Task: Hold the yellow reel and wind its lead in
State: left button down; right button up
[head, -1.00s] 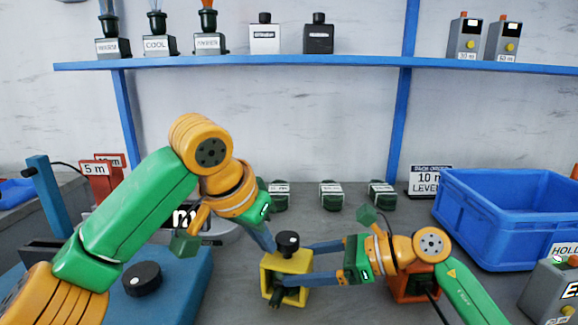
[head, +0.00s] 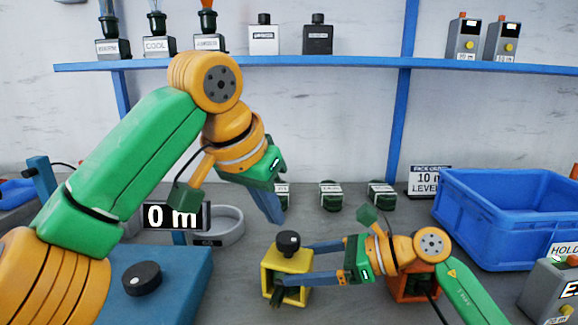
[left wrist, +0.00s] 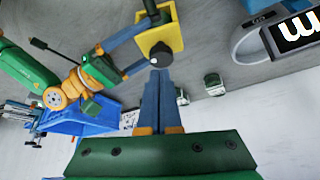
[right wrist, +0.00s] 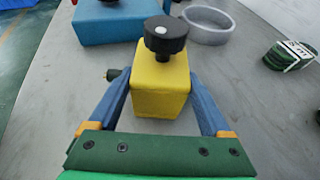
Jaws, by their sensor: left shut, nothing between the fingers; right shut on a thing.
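The yellow reel (head: 287,267) is a yellow box with a black knob (head: 288,240) on top, standing on the grey bench. A dark green part sits in its front opening. My right gripper (head: 290,262) is shut on the reel from the right; the right wrist view shows the blue fingers on both sides of the yellow body (right wrist: 160,85). My left gripper (head: 276,214) is shut and empty, above and behind the reel, apart from the knob. In the left wrist view its closed fingers (left wrist: 159,82) lie near the knob (left wrist: 161,53) in the picture. No lead can be made out.
A display reading "0 m" (head: 176,216) and a grey ring (head: 222,228) stand left of the reel. A blue block with a black knob (head: 142,279) is at front left. A blue crate (head: 500,200) is at right. Several green coils (head: 331,196) lie behind.

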aim_at(288, 242)
jog(key=shift+w, duration=0.1)
pick_arm(q)
notch_tip(288, 242, down, 6)
jog(key=shift+f, duration=0.15)
jog(key=shift+w+d, duration=0.15)
jog(key=shift+w, duration=0.2)
dwell(0.5)
dwell(0.4)
jog(key=shift+w+a, duration=0.1)
jog(key=shift+a, duration=0.1)
pick_arm(e)
jog(key=shift+a, duration=0.1)
